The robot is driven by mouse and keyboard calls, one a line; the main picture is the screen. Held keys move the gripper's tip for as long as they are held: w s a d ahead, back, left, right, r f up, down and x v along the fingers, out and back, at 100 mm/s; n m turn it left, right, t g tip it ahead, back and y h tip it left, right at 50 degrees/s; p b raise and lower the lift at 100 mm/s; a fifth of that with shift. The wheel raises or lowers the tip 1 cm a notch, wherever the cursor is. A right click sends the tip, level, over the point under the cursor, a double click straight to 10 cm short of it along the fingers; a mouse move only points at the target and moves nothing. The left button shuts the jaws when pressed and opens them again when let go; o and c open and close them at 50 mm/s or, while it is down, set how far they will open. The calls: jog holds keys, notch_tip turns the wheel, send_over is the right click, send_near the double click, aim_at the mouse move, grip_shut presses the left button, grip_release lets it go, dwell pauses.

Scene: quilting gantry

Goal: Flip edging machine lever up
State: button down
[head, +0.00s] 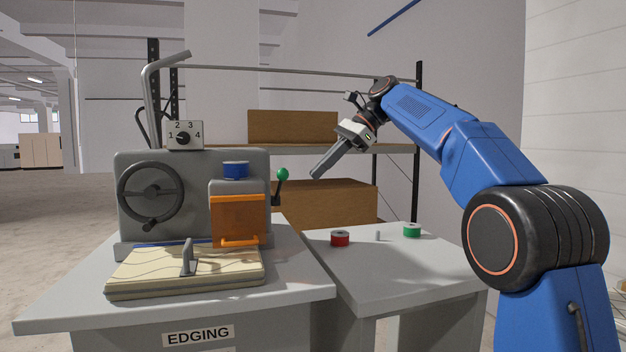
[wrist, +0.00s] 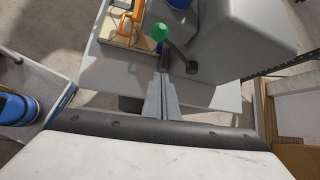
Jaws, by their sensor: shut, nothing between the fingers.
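The edging machine (head: 190,165) is a grey unit on a table. Its lever (head: 279,187) sticks out of the right side, with a green knob (head: 283,174) at its upper end, tilted slightly from upright. In the wrist view the green knob (wrist: 160,32) shows just beyond my fingertips, and the lever's dark pivot (wrist: 192,67) is to its right. My gripper (head: 316,174) is shut and empty. It points down and left, a little to the right of the knob. In the head view a gap shows between fingertips and knob.
An orange guard (head: 238,218), a blue spool (head: 236,169), a handwheel (head: 150,196) and a quilted pad (head: 185,277) are at the machine. A lower side table (head: 400,270) holds a red spool (head: 340,239) and a green spool (head: 411,230). Shelves with boxes (head: 293,126) stand behind.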

jog(key=shift+w+d+r, duration=0.35)
jog(key=shift+d+r, duration=0.1)
jog(key=shift+r, duration=0.1)
jog(key=shift+w+d+r, duration=0.3)
jog(key=shift+d+r, duration=0.15)
jog(key=shift+r, duration=0.1)
jog(key=s+d+f+n+t+h, duration=0.2)
jog(key=s+d+f+n, duration=0.1)
jog(key=s+d+f, duration=0.65)
jog(key=s+d+f+n+t+h, duration=0.2)
jog(key=s+d+f+n+h, duration=0.15)
jog(key=s+f, duration=0.6)
jog(key=s+d+f+n+h, duration=0.1)
jog(key=s+d+f, duration=0.3)
jog(key=s+f, duration=0.4)
jog(key=s+d+f+n+h, duration=0.1)
jog(key=s+d+f+n, duration=0.2)
jog(key=s+f, duration=0.5)
jog(key=s+d+f+n+t+h, duration=0.1)
jog(key=s+d+f+n, duration=0.2)
jog(key=s+f, duration=0.5)
jog(key=shift+d+f, duration=0.15)
jog(key=shift+d, duration=0.65)
